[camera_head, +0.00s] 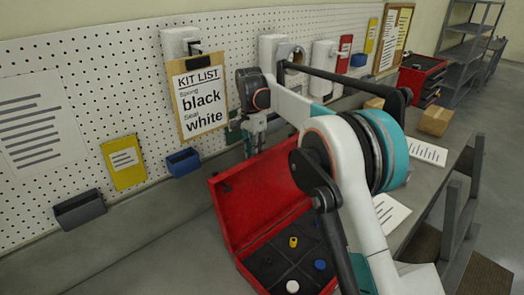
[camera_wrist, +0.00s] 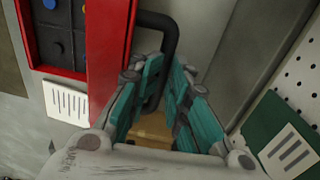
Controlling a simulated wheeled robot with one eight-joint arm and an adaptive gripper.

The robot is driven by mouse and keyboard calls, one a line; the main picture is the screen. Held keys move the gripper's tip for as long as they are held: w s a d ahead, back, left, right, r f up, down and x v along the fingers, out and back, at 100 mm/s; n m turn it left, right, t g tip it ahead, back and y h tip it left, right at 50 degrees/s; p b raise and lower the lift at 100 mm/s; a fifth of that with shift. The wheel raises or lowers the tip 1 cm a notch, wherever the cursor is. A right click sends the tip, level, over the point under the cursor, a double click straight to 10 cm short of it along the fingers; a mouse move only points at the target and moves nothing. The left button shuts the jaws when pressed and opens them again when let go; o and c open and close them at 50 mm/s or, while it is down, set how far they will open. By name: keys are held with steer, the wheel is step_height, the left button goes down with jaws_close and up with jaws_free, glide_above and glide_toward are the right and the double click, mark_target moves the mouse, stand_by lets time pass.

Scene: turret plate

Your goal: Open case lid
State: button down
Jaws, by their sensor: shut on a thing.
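The red case (camera_head: 240,262) stands on the bench in the head view. Its lid (camera_head: 252,190) is raised and stands open at a steep angle on the pegboard side. The wrist view shows the red lid edge-on (camera_wrist: 108,40), with a black handle (camera_wrist: 172,22) beside it. My gripper (camera_wrist: 160,85) has its teal fingers closed around the handle's near part. In the head view my gripper (camera_head: 253,138) is small and partly hidden at the lid's top edge. Yellow, blue and white small parts (camera_head: 292,286) sit in the case's dark compartments.
A pegboard (camera_head: 90,95) runs behind the bench, with a kit list (camera_head: 201,97), blue bin (camera_head: 183,162) and grey bin (camera_head: 79,210) on it. A cardboard box (camera_head: 435,121) and paper sheets lie right of my arm. Bare bench lies left of the case.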

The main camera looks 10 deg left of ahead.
steer(key=shift+a+f, duration=0.2)
steer(key=shift+f, duration=0.35)
steer(key=shift+a+f, duration=0.2)
steer(key=shift+f, duration=0.35)
steer(key=c, duration=1.6)
jaws_free()
step_height(320, 180, up, 14)
steer(key=shift+w+a, duration=0.15)
steer(key=shift+w, duration=0.2)
